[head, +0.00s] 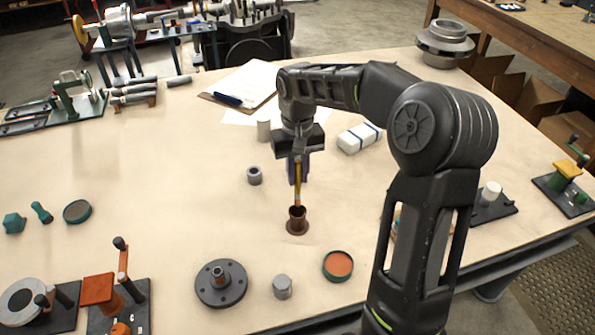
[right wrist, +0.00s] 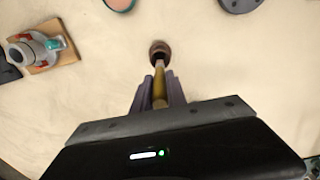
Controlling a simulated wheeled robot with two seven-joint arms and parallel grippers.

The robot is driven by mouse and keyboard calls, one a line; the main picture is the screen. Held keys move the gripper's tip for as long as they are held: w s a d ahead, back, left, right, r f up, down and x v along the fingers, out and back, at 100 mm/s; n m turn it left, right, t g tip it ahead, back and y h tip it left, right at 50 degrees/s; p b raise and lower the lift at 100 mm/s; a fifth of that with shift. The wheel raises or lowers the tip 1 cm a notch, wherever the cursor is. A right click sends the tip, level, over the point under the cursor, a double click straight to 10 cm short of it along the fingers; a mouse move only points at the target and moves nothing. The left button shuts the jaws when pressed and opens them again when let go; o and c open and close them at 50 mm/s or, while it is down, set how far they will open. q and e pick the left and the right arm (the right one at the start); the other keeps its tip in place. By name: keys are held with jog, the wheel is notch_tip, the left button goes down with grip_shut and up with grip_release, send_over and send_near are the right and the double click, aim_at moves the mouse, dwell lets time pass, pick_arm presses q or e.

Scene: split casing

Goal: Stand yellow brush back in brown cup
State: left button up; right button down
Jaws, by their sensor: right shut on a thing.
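The yellow brush (head: 298,178) hangs upright in my right gripper (head: 299,168), with its lower end at the mouth of the brown cup (head: 297,222). The gripper is shut on the brush above the cup. In the right wrist view the brush (right wrist: 159,88) lies between the two fingers (right wrist: 159,93), and its far end overlaps the brown cup (right wrist: 159,50). I cannot tell how far the tip is inside the cup. The cup stands upright on the table. My left gripper is not in view.
A small grey ring (head: 254,176) stands left of the cup. A dark flanged disc (head: 221,283), a grey cylinder (head: 282,287) and an orange-topped round tin (head: 338,265) are in front. A white block (head: 359,138) lies behind, to the right. The table left of the cup is mostly clear.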

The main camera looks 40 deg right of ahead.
aim_at(297, 192)
jog(key=shift+f+b, duration=2.05)
jog(key=shift+f, duration=1.2)
jog(key=c, duration=1.3)
grip_release()
jog(key=shift+o, duration=0.2)
jog(key=shift+r, duration=0.1)
notch_tip(297, 192, up, 8)
jog(key=shift+f+b, duration=0.15)
jog(key=shift+b, duration=0.2)
jog(key=shift+s+f, duration=0.1)
